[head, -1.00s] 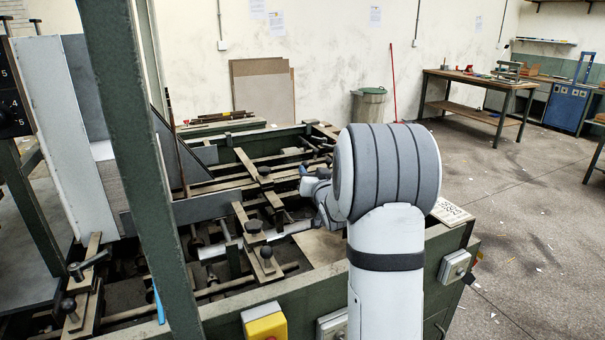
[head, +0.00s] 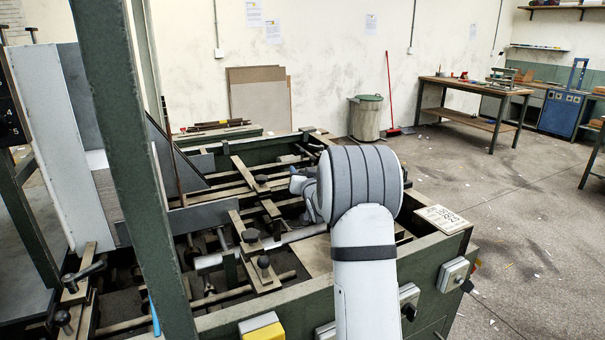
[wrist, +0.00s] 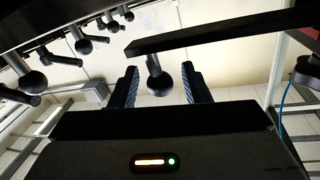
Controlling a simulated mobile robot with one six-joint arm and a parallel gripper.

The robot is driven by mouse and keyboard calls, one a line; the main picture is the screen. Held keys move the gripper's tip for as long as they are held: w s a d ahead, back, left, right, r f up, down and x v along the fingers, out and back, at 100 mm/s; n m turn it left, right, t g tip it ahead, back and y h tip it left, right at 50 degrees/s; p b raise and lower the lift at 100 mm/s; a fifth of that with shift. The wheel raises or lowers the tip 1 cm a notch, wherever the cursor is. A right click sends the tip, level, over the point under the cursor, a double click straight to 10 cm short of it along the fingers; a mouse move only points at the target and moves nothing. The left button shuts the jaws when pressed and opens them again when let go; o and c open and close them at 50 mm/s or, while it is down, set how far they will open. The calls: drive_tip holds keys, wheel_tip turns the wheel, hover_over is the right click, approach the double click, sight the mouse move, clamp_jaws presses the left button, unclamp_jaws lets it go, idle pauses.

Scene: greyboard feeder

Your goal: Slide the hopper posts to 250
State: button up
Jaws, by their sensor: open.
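The feeder frame (head: 300,308) holds flat brown slide bars with black ball knobs, including a front knob (head: 263,262), a middle knob (head: 250,236) and a rear knob (head: 262,179). I cannot tell for sure which parts are the hopper posts. My gripper (head: 300,184) is over the frame, right of the knobs, partly hidden by my grey and white arm. In the wrist view my gripper (wrist: 160,70) is open, its fingers on either side of a black ball knob (wrist: 153,84) below a dark bar (wrist: 215,33). Gaps show beside the knob, and whether it touches a finger is unclear.
A number card (head: 445,217) lies on the frame's right corner; its figures are hard to read. A green upright (head: 122,150) stands in front at left. More black knobs (wrist: 84,42) line the wrist view's upper left. Open floor (head: 510,240) lies to the right.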

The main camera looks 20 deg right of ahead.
drive_tip(key=shift+c, duration=0.3)
clamp_jaws()
drive_tip(key=shift+a+f+b, duration=0.1)
drive_tip(key=shift+f+b, duration=0.05)
drive_tip(key=shift+b, duration=0.35)
drive_tip(key=shift+a+b, duration=0.1)
drive_tip(key=shift+b, duration=0.45)
drive_tip(key=shift+r, duration=0.2)
drive_tip(key=shift+o, duration=0.3)
unclamp_jaws()
